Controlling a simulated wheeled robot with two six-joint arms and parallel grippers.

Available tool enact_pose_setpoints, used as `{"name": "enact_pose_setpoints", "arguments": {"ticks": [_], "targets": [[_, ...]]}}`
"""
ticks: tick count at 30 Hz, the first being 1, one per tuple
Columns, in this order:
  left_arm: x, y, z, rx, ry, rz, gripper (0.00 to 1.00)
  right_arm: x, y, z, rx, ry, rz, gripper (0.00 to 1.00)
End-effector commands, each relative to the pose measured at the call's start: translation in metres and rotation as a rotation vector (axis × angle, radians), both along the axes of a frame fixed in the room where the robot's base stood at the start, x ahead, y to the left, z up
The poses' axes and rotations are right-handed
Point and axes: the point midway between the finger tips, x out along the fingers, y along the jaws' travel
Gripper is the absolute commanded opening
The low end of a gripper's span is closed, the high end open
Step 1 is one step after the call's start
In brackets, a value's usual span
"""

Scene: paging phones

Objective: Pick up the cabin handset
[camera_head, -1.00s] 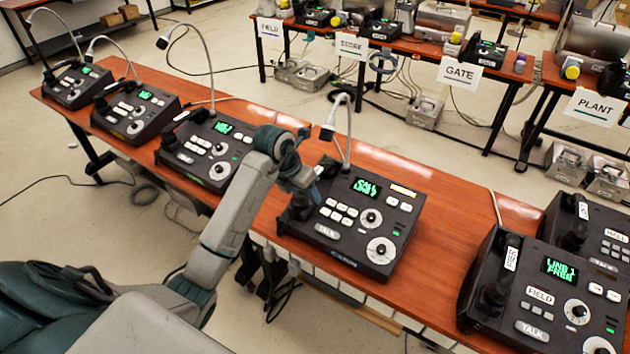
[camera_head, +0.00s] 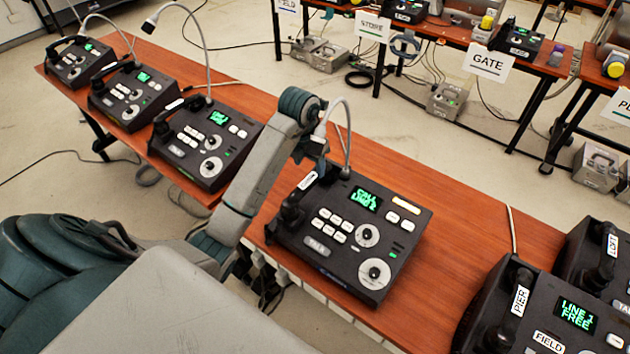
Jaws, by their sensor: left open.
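The cabin console (camera_head: 331,258) is a dark paging phone on the near table, with a green screen and a TALK button. The lettering on its front edge is too blurred to read now. Its black handset (camera_head: 291,213), with a white label at the far end, lies along the console's left side and seems to rest in place. My left arm comes in from the left and bends down at the wrist. My left gripper (camera_head: 313,151) is open and empty, just beyond and above the handset's far end. Its fingertips are small and hard to make out. My right gripper is not in view.
A gooseneck microphone (camera_head: 346,135) rises behind the console, close to my wrist. Similar consoles (camera_head: 212,143) stand to the left. Consoles marked PIER (camera_head: 519,300) and LOFT (camera_head: 612,245) stand at the right. Bare table (camera_head: 450,225) lies between.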

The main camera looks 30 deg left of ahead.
Motion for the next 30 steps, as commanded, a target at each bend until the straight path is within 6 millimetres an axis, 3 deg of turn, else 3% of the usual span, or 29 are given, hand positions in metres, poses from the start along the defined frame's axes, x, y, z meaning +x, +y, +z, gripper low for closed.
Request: {"name": "enact_pose_setpoints", "arguments": {"ticks": [5,11,17,21,25,30], "targets": [[0.003,0.000,-0.029,-0.001,0.004,0.001,0.58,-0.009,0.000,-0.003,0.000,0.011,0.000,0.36],[0.007,0.000,-0.049,-0.001,0.003,0.000,0.58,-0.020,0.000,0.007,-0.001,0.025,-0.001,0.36],[0.007,0.003,-0.063,-0.001,0.006,0.001,0.58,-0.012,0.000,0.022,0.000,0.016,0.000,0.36],[0.010,0.007,-0.083,-0.002,0.005,0.001,0.58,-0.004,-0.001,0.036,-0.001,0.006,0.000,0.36],[0.013,0.006,-0.099,-0.001,0.002,0.000,0.58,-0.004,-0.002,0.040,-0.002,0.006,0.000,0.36],[0.013,0.006,-0.105,-0.001,0.001,-0.001,0.58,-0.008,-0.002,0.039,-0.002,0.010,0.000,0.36]]}}
